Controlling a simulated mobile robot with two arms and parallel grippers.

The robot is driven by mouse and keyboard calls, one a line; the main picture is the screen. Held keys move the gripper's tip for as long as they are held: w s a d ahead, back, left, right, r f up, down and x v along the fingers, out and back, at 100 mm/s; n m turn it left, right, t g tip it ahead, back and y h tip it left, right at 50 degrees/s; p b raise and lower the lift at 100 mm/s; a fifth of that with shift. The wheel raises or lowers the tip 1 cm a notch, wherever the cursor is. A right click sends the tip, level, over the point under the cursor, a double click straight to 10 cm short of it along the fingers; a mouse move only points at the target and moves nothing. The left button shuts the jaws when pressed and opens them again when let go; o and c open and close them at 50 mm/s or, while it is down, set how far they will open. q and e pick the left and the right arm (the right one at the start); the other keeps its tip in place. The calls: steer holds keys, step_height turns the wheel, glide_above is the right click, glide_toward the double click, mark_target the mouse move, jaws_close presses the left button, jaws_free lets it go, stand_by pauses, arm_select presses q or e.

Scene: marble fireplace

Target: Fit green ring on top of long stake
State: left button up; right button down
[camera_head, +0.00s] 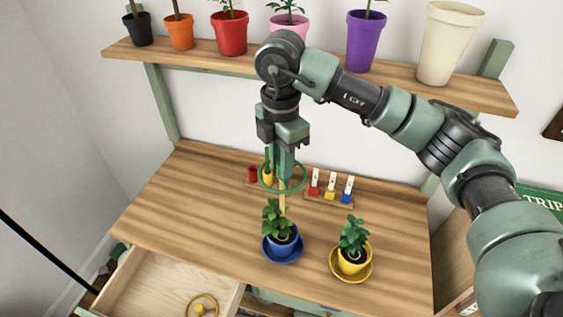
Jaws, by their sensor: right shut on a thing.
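My right gripper (284,170) points down over the desk and is shut on the green ring (304,181). The ring shows at the fingertips, in line with the upper part of a long pale wooden stake (282,203). The stake stands upright by the leafy plant (272,219) in the blue pot (282,246). The fingers hide the stake's top, so I cannot tell whether the ring is around the stake or in front of it. My left gripper is out of view.
A yellow-potted plant (353,262) stands right of the blue pot. Small red, yellow and blue labelled items (331,187) and a red pot (253,174) are at the desk's back. An open drawer (165,286) holds a yellow ring (202,297). A shelf (205,57) with several pots is above.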

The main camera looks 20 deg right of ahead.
steer(key=shift+f+b, duration=1.35)
steer(key=shift+f, duration=0.15)
stand_by(0.8)
steer(key=c, duration=1.2)
jaws_free()
steer(key=shift+o, duration=0.2)
steer(key=shift+r, duration=0.1)
steer(key=shift+r, duration=0.3)
step_height(320, 180, up, 7)
steer(key=shift+r+b, duration=0.1)
steer(key=shift+b, duration=0.55)
